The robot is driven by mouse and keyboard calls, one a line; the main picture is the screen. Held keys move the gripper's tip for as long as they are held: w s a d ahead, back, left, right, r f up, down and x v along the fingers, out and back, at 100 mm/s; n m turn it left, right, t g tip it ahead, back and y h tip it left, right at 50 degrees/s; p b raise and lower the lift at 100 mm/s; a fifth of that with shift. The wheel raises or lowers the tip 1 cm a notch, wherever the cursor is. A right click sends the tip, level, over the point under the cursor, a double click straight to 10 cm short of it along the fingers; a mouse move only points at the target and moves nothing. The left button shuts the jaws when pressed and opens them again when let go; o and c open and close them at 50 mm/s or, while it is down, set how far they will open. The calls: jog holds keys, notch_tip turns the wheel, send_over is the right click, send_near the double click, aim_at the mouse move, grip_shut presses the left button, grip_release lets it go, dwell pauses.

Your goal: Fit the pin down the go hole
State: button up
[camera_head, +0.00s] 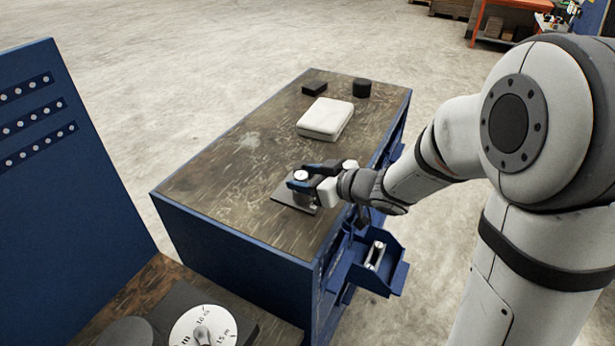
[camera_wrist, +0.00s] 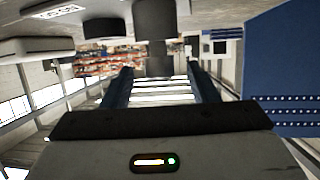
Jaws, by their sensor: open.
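My gripper (camera_head: 300,181) is low over a dark flat plate (camera_head: 281,191) near the front of the bench. A small round piece with a pale, silvery top (camera_head: 300,175) shows between the fingers. In the wrist view, which looks upside down, my open gripper (camera_wrist: 161,80) has a finger on either side of a narrow dark grey cylinder (camera_wrist: 158,63). It lines up with a wider grey cylinder (camera_wrist: 154,20). Gaps show between it and both fingers. I cannot tell which part is the pin, and no go hole is visible.
A white case (camera_head: 325,118), a black block (camera_head: 314,88) and a black cylinder (camera_head: 361,88) stand farther back on the bench (camera_head: 225,165). An open blue drawer (camera_head: 392,275) with silvery parts juts out below my wrist. A white dial (camera_head: 215,325) is at the bottom.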

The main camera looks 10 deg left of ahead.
jog(key=v, duration=0.7)
jog(key=shift+s+d+r, duration=0.15)
jog(key=shift+s+d, duration=0.05)
jog(key=shift+d, duration=0.1)
